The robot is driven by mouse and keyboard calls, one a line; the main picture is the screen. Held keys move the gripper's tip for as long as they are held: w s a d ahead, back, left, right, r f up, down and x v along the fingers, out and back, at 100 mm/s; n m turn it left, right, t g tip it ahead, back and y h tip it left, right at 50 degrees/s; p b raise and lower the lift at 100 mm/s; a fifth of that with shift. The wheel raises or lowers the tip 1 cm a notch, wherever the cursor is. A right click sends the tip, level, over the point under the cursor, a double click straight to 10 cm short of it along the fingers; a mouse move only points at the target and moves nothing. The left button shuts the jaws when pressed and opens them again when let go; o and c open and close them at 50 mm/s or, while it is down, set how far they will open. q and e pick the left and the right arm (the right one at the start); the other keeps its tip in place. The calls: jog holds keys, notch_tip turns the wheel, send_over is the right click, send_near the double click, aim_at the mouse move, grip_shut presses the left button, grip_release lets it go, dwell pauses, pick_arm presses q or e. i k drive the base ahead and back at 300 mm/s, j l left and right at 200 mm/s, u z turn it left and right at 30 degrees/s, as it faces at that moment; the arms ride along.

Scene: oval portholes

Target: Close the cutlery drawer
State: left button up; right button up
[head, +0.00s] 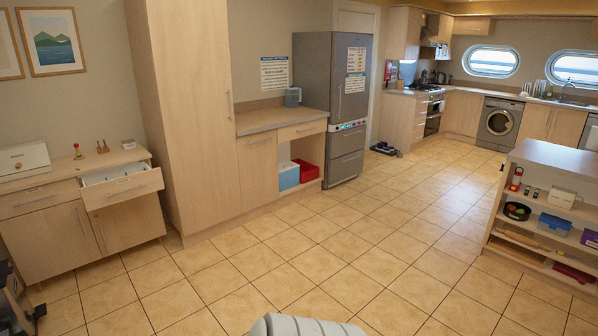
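A drawer (126,190) with a wooden front and a bar handle stands pulled out of the low cabinet (40,237) at the left. Its white inside shows behind the front, but I cannot make out what lies in it. The drawer to its left (38,199) is shut. Neither of my grippers can be made out in the head view.
A bread box (24,160) and small items stand on the cabinet top. A tall cupboard (190,110) stands right of it. Tiled floor (210,280) in front is clear. A dark object (14,305) is cut off at lower left. Open shelves (545,215) stand at right.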

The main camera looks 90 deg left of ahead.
aim_at(103, 189)
jog(key=u, duration=3.95)
jog(key=i+l+u, duration=0.1)
jog(key=i, duration=0.4)
jog(key=i+l+u, duration=0.1)
jog(key=i, duration=0.4)
jog(key=i+l+u, duration=0.1)
jog(key=i, duration=0.4)
jog(key=i+l+u, duration=0.1)
jog(key=i+l, duration=0.15)
jog(key=i, duration=0.25)
jog(key=i+l+u, duration=0.1)
jog(key=i+l, duration=0.15)
jog(key=i, duration=0.25)
jog(key=i+l, duration=0.25)
jog(key=i, duration=0.2)
jog(key=u, duration=0.05)
